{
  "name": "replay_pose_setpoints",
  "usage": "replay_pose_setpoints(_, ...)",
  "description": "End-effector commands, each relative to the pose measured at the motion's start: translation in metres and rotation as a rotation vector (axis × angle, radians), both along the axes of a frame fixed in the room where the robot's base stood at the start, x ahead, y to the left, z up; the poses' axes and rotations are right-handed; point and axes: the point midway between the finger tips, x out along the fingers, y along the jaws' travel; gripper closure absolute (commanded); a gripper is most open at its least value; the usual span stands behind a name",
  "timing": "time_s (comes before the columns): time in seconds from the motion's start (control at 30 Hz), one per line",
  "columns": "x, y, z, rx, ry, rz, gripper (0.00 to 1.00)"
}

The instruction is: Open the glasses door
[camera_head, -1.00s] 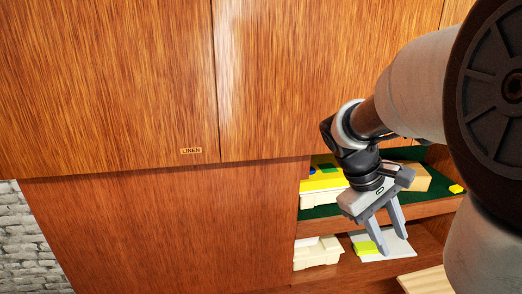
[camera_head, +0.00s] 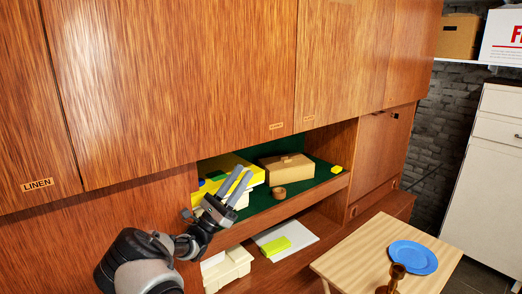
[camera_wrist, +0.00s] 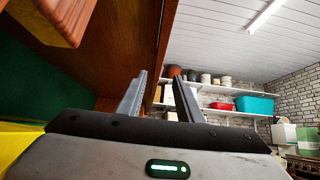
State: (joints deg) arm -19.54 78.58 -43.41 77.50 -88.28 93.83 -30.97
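The wall unit has a row of closed teak upper doors in the head view. A wide door (camera_head: 175,80) and a narrower door (camera_head: 340,55) to its right carry small labels (camera_head: 276,126) (camera_head: 308,118) near their lower facing corners, too small to read. I cannot tell which is the glasses door. The door at far left has a LINEN label (camera_head: 38,185). My gripper (camera_head: 241,176) is below the wide door, in front of the open shelf, its fingers pointing up. In the wrist view my gripper (camera_wrist: 157,72) is open, with nothing between its fingers.
The green-lined shelf (camera_head: 312,181) holds a yellow-topped box, a cardboard box (camera_head: 286,168) and a small brown bowl (camera_head: 279,193). A light wooden table (camera_head: 350,255) with a blue plate (camera_head: 413,257) stands at the lower right. A closed lower door (camera_head: 377,150) is beside the shelf.

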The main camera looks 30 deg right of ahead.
Motion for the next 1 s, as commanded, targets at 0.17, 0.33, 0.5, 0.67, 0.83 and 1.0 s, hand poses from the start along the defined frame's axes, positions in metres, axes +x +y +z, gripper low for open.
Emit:
replay_pose_setpoints(0.17, 0.002, -0.013, 0.015, -0.006, 0.002, 0.001, 0.67)
replay_pose_setpoints(0.33, 0.003, -0.038, 0.039, -0.005, 0.000, -0.001, 0.67)
replay_pose_setpoints(0.5, 0.005, -0.061, 0.062, -0.003, 0.000, -0.001, 0.67)
replay_pose_setpoints(0.67, 0.006, -0.076, 0.077, -0.003, 0.001, 0.000, 0.67)
replay_pose_setpoints(0.83, 0.007, -0.082, 0.083, -0.003, 0.003, 0.003, 0.67)
replay_pose_setpoints(1.0, 0.007, -0.083, 0.083, -0.003, 0.002, 0.002, 0.67)
